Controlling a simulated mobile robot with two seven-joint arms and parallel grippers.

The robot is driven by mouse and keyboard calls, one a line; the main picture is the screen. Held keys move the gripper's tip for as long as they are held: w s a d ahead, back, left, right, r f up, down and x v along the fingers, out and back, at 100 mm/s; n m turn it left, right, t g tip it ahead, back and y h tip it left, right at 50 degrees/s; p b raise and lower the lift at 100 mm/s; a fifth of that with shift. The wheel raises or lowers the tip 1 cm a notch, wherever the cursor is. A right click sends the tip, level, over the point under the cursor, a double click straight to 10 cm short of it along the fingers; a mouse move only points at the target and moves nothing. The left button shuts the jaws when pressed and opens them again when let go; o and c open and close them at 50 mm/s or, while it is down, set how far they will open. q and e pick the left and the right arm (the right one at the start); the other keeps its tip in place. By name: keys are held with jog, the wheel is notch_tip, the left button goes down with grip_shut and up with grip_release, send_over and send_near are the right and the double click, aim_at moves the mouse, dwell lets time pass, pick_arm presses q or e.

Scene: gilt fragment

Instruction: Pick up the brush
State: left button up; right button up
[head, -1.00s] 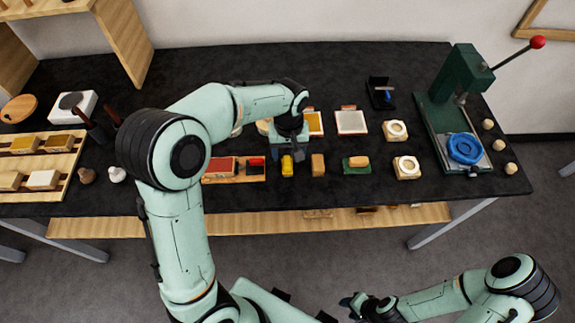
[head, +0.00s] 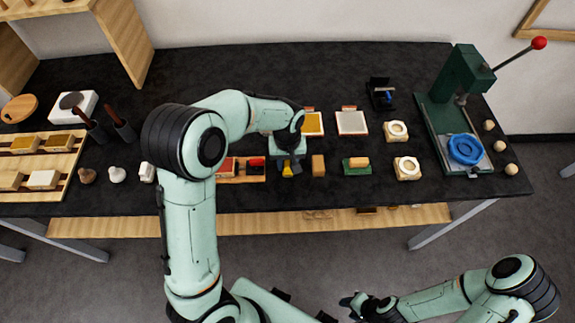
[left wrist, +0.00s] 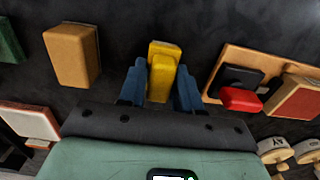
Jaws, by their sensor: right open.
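A small yellow block-shaped piece (head: 287,169) stands near the front edge of the black table. In the left wrist view the yellow piece (left wrist: 162,78) has a wider top and a narrower part below it. I cannot tell whether it is the brush. My left gripper (head: 291,167) is down at it, with its blue fingers (left wrist: 161,88) on either side. Whether they press on it is not clear. Two brown-handled tools (head: 117,112) stand in dark holders at the left. My right gripper (head: 352,304) is open and empty in front of the table.
A tan block (head: 318,165) stands close right of the left gripper, and also shows in the wrist view (left wrist: 72,54). A wooden tray (left wrist: 215,80) with red and black pieces lies on the other side. A green press (head: 462,90) stands at the right.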

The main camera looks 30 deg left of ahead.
pick_arm(q)
jog(key=shift+r, duration=0.1)
notch_tip(320, 180, up, 20)
jog(key=p, duration=0.2)
pick_arm(e)
jog(key=w+r, duration=0.2)
jog(key=shift+w+r, duration=0.3)
jog(key=shift+r, duration=0.1)
pick_arm(q)
jog(key=o, duration=0.4)
jog(key=c, duration=0.3)
